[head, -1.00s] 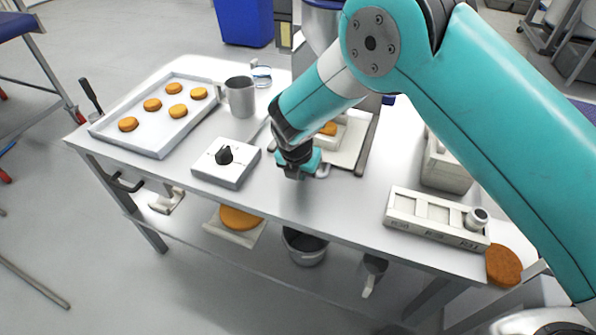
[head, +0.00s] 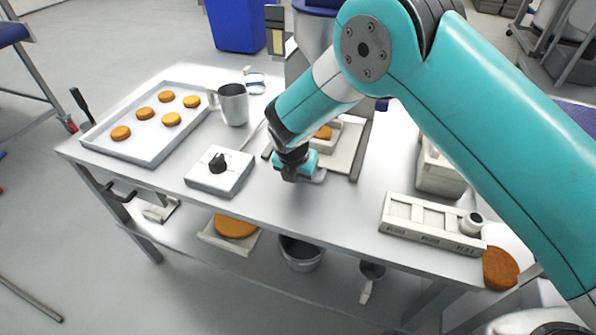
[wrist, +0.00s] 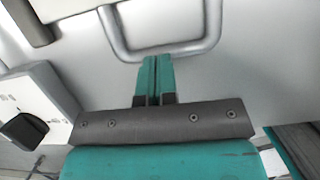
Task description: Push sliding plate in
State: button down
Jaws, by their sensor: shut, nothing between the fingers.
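The sliding plate (head: 340,158) is a pale flat plate between dark rails at the foot of the machine behind the table. It bears a pale holder with an orange round in it (head: 323,132). A grey U-shaped handle (wrist: 205,42) sticks out from its front edge toward me. My gripper (head: 291,177) is low over the table at this handle. In the wrist view my gripper's shut teal fingers (wrist: 156,60) meet the middle of the handle's bar. They hold nothing. Whether they touch or just stop short of the bar I cannot tell. My arm hides part of the machine and plate.
A white box with a black knob (head: 220,170) stands left of my gripper. Farther left are a metal mug (head: 233,105) and a tray (head: 150,155) of orange rounds. A labelled pale rack (head: 405,230) lies to the right. The table front is clear.

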jog(key=s, duration=0.1)
jog(key=s+a+r, duration=0.1)
jog(key=s+p, duration=0.1)
jog(key=shift+s+a+r, duration=0.2)
jog(key=shift+a+r, duration=0.05)
jog(key=shift+r, duration=0.05)
jog(key=s+d+r+m+g+y+b, duration=0.1)
jog(key=s+d+r+m, duration=0.2)
jog(key=r, duration=0.6)
jog(key=s+d+r+m+b, duration=0.1)
jog(key=s+d+r+m, duration=0.2)
jog(key=r, duration=0.5)
jog(key=s+d+r+m+y, duration=0.1)
jog(key=s+d+r+m, duration=0.2)
jog(key=s+m, duration=0.3)
jog(key=s+d+r+m+g+y, duration=0.1)
jog(key=s+d+r+m+y, duration=0.1)
jog(key=s+m, duration=0.4)
jog(key=s+d+r+m+g+y, duration=0.1)
jog(key=s+d+r+m, duration=0.4)
jog(key=s, duration=0.4)
jog(key=shift+s+r+m, duration=0.15)
jog(key=shift+m, duration=0.75)
